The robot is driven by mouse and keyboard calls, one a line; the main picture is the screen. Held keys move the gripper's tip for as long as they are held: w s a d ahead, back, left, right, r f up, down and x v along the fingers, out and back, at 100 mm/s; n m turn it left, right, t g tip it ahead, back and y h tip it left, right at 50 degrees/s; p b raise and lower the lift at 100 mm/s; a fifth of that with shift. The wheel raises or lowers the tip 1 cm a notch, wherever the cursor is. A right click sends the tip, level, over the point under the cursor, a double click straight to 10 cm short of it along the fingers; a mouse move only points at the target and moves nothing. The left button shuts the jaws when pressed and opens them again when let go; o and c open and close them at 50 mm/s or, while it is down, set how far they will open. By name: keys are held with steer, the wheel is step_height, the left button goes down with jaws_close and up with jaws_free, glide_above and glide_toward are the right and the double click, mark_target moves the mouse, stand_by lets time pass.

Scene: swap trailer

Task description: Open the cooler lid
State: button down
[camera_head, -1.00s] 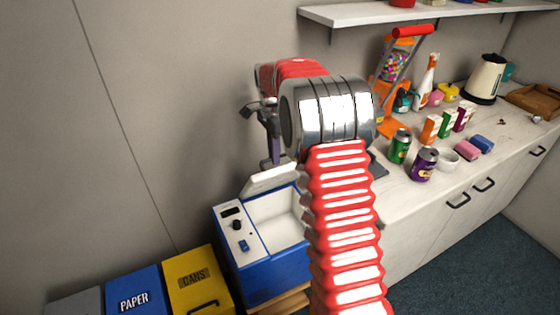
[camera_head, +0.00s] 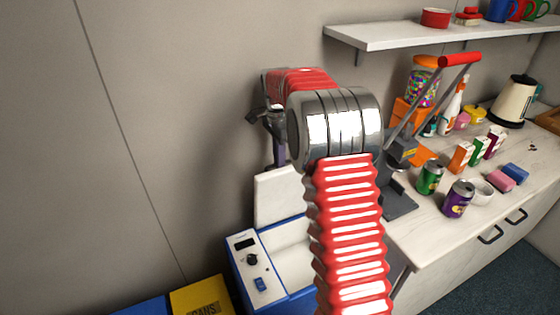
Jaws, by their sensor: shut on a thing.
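The blue and white cooler (camera_head: 265,280) stands on the floor against the wall, its front panel with a dial and a blue switch. Its white lid (camera_head: 277,197) is raised and stands nearly upright at the back. The pale inside of the cooler shows, partly hidden behind my arm. My gripper (camera_head: 278,160) points down at the lid's upper edge and is shut on it. The fingertips are small here, and the exact contact is hard to see.
A yellow cans bin (camera_head: 202,298) stands left of the cooler. The white counter (camera_head: 440,236) on the right holds a green can (camera_head: 430,178), a purple can (camera_head: 458,198) and a can crusher with a red handle (camera_head: 460,60). A shelf (camera_head: 390,36) hangs above.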

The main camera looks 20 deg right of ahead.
steer(key=shift+a+f, duration=0.15)
steer(key=shift+f, duration=0.15)
steer(key=c, duration=2.2)
jaws_free()
steer(key=o, duration=0.4)
steer(key=shift+r, duration=0.2)
steer(key=shift+c, duration=0.2)
steer(key=shift+w+r, duration=0.1)
steer(key=shift+r, duration=0.05)
step_height(320, 180, up, 13)
steer(key=shift+w+r, duration=0.2)
steer(key=shift+w, duration=0.25)
